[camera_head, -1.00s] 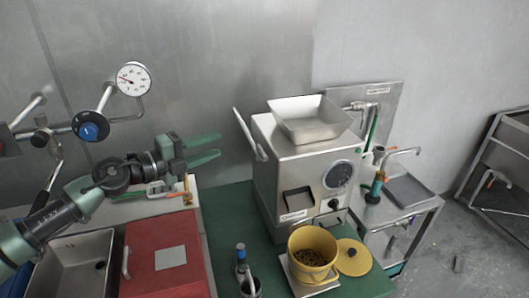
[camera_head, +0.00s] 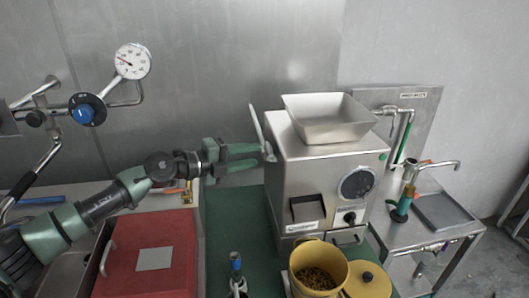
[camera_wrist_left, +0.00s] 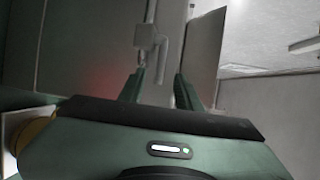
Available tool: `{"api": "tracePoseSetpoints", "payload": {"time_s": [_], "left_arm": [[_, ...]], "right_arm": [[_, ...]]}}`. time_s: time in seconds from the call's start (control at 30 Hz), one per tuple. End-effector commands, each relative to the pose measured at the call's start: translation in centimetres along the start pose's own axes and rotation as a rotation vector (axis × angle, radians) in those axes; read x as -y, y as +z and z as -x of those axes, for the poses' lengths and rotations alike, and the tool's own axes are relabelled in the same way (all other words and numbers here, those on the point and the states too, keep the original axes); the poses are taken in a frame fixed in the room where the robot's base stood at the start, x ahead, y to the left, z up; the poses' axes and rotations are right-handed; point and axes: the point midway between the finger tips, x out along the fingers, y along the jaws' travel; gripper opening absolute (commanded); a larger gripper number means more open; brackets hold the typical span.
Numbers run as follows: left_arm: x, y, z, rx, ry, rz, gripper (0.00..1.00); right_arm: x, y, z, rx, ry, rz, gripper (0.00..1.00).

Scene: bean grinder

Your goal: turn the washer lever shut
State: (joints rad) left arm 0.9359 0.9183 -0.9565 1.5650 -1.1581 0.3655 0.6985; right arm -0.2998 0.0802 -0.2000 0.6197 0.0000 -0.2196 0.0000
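A pale lever (camera_head: 257,127) stands upright, slightly tilted, on the left side of the steel grinder (camera_head: 335,185). My left gripper (camera_head: 261,156) is beside the lever's lower part in the head view, its green fingers apart. In the left wrist view, the open fingers (camera_wrist_left: 160,90) have a gap between them, with a pale fitting and rod (camera_wrist_left: 150,40) beyond. I cannot tell whether the fingers touch the lever. A washing station with a tap (camera_head: 440,165) stands at the right; which lever is the washer's is unclear. My right gripper does not show.
A steel hopper (camera_head: 328,130) tops the grinder. A red box (camera_head: 150,230) lies under my left arm. A gauge (camera_head: 132,62) and blue knob (camera_head: 84,112) are on the left wall.

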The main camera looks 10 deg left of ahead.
Motion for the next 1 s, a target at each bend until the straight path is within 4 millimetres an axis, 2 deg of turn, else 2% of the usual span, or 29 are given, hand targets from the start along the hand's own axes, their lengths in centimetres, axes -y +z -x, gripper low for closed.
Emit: {"api": "tracePoseSetpoints", "payload": {"time_s": [0.1, 0.3, 0.63, 0.7, 0.77, 1.0], "left_arm": [[0.3, -0.1, -2.1, -0.002, -0.002, 0.001, 0.34], [0.1, 0.0, -4.2, 0.000, -0.001, 0.001, 0.34], [0.0, 0.0, -4.5, 0.001, 0.000, 0.000, 0.34], [0.0, 0.0, -4.5, 0.001, 0.000, 0.000, 0.15], [0.0, 0.0, -4.5, 0.001, 0.000, 0.000, 0.00], [0.0, 0.0, -4.5, 0.000, 0.000, 0.000, 0.00]], "right_arm": [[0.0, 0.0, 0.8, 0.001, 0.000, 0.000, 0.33], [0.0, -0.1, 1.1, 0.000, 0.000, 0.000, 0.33], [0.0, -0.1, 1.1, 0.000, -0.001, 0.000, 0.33], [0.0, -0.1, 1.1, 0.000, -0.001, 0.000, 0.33], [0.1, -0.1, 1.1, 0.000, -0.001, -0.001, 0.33], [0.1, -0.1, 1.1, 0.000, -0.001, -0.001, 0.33]]}}
